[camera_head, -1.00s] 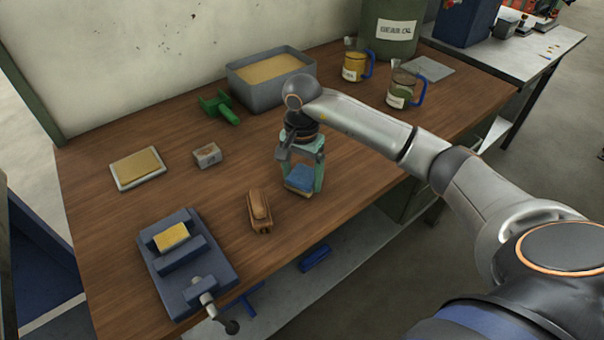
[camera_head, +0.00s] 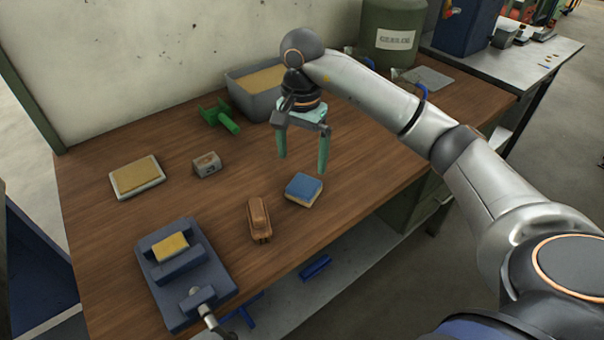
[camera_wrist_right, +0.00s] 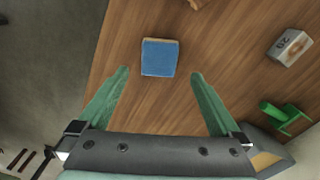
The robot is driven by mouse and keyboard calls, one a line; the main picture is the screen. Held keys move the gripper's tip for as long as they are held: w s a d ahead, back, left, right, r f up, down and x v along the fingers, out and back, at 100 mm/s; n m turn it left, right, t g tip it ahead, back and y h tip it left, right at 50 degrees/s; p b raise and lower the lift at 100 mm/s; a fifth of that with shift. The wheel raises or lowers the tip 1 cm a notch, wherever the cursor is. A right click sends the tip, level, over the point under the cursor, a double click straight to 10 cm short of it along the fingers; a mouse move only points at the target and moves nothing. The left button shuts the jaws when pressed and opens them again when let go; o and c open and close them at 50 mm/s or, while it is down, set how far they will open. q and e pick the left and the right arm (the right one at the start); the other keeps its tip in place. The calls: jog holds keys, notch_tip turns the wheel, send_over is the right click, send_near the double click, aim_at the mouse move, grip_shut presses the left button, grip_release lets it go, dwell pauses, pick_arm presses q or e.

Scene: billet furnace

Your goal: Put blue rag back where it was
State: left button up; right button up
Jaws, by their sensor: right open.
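The blue rag (camera_head: 304,187) is a small folded block with a blue top and a paler side. It lies on the wooden bench near the front edge, right of a brown wooden brush. It also shows in the right wrist view (camera_wrist_right: 159,57), beyond and between the fingertips, touched by neither. My right gripper (camera_head: 302,167) is open and empty, raised above the bench behind the rag; its green fingers also show in the right wrist view (camera_wrist_right: 160,76). My left gripper is not in view.
The brown brush (camera_head: 259,219) lies left of the rag. A blue vise-like fixture (camera_head: 190,285) holds a yellow block. A grey block (camera_head: 206,164), a tray with a tan pad (camera_head: 137,176), a green clamp (camera_head: 221,117) and a grey bin (camera_head: 252,105) stand farther back. Bench right of the rag is clear.

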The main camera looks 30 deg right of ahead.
jog(key=shift+r, duration=1.65)
jog(key=shift+f, duration=0.1)
